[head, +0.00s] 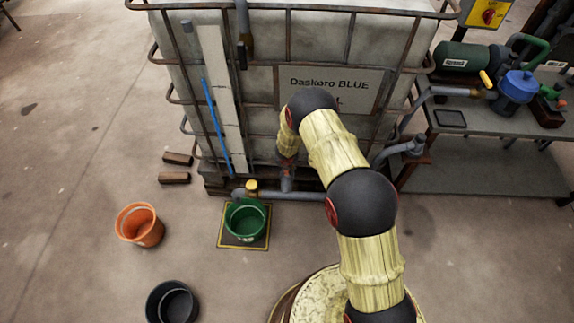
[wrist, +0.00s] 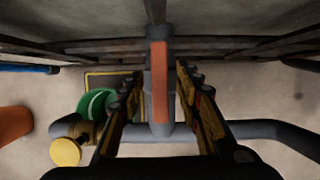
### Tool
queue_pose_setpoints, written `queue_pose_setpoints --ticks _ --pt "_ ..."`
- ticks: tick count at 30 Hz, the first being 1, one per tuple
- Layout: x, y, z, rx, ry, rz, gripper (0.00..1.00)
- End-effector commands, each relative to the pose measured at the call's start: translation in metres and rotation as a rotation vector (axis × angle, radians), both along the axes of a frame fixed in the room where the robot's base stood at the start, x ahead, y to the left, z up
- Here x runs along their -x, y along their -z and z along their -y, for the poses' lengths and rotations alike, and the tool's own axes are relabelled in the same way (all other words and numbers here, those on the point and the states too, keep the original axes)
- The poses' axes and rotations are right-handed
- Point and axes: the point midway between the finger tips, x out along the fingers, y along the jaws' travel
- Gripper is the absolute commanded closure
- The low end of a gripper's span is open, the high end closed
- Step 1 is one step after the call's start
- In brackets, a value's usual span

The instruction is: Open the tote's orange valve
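The tote (head: 255,75) is a large pale tank in a rusty metal cage, labelled "Daskoro BLUE". Its orange valve handle (wrist: 160,82) is a flat bar, seen in the wrist view running lengthwise in line with the grey outlet pipe (wrist: 158,130) beneath it. My gripper (wrist: 161,78) is open, with one finger on each side of the handle and a visible gap on both sides. In the head view my arm hides most of the valve, low at the tote's front.
A grey pipe (head: 305,196) runs along the tote's front to a brass fitting with a yellow knob (head: 252,185). A green bucket (head: 247,222) stands on a yellow-edged mat. Orange (head: 140,226) and black (head: 172,302) buckets stand left. A bench (head: 480,170) with pumps stands right.

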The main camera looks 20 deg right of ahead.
Motion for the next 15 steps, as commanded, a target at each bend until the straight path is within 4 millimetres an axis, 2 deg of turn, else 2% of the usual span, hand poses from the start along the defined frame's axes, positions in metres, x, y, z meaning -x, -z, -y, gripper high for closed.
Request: queue_pose_setpoints --ticks 5,15 --pt "0.006 -0.02 -0.002 0.0 0.0 0.002 0.66" --pt "0.031 -0.081 -0.01 0.0 0.0 0.002 0.66"
